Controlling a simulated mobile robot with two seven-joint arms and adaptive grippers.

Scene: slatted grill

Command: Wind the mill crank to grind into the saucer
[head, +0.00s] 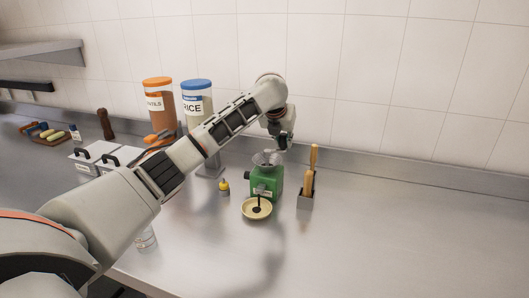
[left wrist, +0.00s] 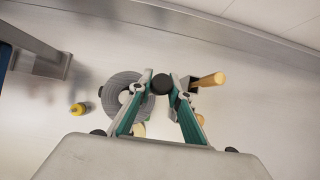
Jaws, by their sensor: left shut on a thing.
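The green mill (head: 264,181) stands upright on the steel counter, with a grey hopper (head: 267,158) on top. The cream saucer (head: 246,212) sits in front of it, with a dark patch in its middle. My left gripper (head: 280,143) is above the mill, near the hopper's back right. In the left wrist view, its fingers (left wrist: 162,92) are closed around the black crank knob (left wrist: 162,83), beside the round grey hopper (left wrist: 113,91). The rest of the crank is mostly hidden by the gripper. My right gripper is not in view.
A holder (head: 305,201) with wooden-handled tools stands close to the mill's right. A small yellow bottle (head: 224,188) stands to its left. The rice jar (head: 197,104) and an orange-lidded jar (head: 159,104) stand behind my left arm. The counter at right is clear.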

